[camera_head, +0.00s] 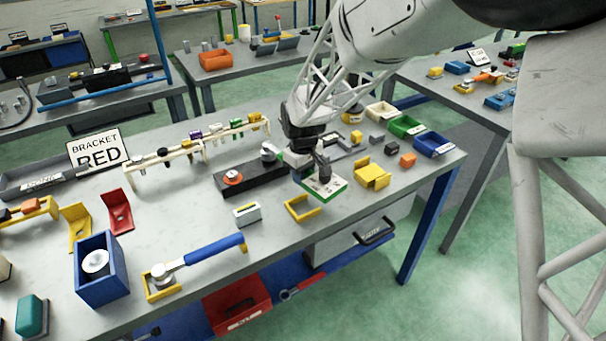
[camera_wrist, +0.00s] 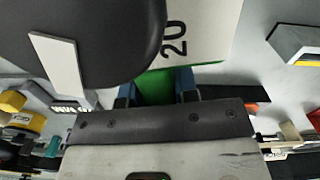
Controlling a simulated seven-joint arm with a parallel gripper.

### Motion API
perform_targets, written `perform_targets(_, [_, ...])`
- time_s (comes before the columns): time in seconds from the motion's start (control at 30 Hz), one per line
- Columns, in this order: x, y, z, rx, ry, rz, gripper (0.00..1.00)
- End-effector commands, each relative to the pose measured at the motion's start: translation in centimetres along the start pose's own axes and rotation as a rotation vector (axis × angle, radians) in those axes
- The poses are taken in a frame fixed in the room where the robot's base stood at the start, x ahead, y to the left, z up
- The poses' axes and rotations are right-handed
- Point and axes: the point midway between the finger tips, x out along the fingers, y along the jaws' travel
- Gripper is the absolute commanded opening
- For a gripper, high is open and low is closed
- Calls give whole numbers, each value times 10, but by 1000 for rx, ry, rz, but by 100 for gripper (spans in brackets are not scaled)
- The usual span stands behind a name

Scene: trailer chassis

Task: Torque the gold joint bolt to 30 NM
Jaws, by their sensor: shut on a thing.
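My gripper (camera_head: 322,166) is down at a white board with a green edge (camera_head: 327,190), near the front of the table. In the wrist view, green shows between my two blue fingers (camera_wrist: 158,88), and the board's white face (camera_wrist: 205,35) carries a "20". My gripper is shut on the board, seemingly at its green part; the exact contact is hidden. A large dark round knob (camera_wrist: 105,35) covers part of the face. A blue-handled wrench (camera_head: 212,250) lies with its head in a yellow cradle (camera_head: 163,290). I cannot tell which piece is the gold joint bolt.
A cream rack (camera_head: 165,178) with colored pieces stands behind. A black base with an orange disc (camera_head: 233,178) is left of my gripper. A yellow frame (camera_head: 302,208) and yellow block (camera_head: 372,176) flank the board. Green (camera_head: 406,127) and blue (camera_head: 433,144) bins stand right.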

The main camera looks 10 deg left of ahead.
Motion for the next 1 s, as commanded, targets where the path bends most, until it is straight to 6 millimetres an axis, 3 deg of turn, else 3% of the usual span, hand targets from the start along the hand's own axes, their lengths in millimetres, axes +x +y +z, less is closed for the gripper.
perform_targets(0.03, [-1,0,0,0,1,1,15])
perform_targets(0.13, [-1,0,0,0,1,1,0])
perform_targets(1.0, [-1,-15,-2,93,1,0,0])
